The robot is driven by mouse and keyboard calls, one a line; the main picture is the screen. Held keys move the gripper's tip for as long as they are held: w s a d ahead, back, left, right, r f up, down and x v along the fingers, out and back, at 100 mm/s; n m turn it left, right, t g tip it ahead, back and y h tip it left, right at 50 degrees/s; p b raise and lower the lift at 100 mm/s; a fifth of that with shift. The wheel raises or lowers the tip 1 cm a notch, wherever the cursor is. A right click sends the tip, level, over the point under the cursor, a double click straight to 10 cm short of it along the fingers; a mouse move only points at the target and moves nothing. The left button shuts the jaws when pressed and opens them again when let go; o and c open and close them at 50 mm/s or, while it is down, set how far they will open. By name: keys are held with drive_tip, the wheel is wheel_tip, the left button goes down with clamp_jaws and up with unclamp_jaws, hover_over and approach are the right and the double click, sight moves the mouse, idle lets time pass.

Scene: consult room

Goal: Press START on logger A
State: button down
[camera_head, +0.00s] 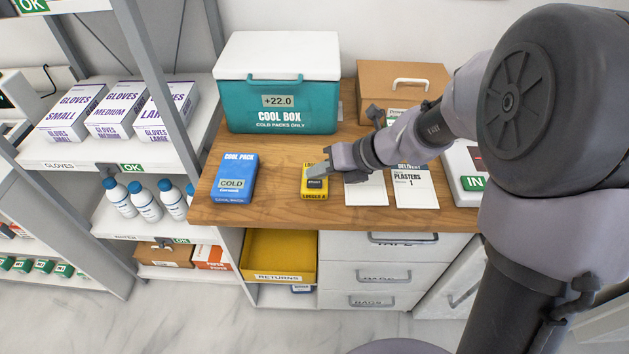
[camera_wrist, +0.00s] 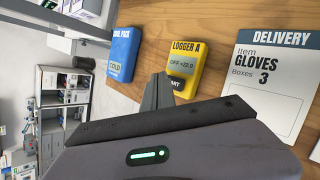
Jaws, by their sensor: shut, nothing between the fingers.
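Logger A (camera_head: 314,195) is a small yellow box lying on the wooden counter. In the wrist view logger A (camera_wrist: 186,50) has a display reading OFF +22.0. Below the display is a dark START button (camera_wrist: 177,85), of which only the letters "ART" show; my finger hides the rest.
A blue cool pack (camera_head: 234,180) lies left of the logger, and delivery cards (camera_head: 411,190) lie to its right. Behind stand a teal cool box (camera_head: 281,105) reading +22.0 and a cardboard box (camera_head: 402,78). A yellow RETURNS bin (camera_head: 279,257) is below the counter edge.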

sight(319, 184)
drive_tip(key=shift+f, duration=0.4)
drive_tip(key=shift+f+b, duration=0.5)
idle(0.6)
idle(0.3)
drive_tip(key=shift+r+p, duration=0.9)
drive_tip(key=shift+p, duration=0.1)
wheel_tip(319, 184, up, 5)
drive_tip(key=p, duration=0.5)
drive_tip(key=shift+r, duration=0.15)
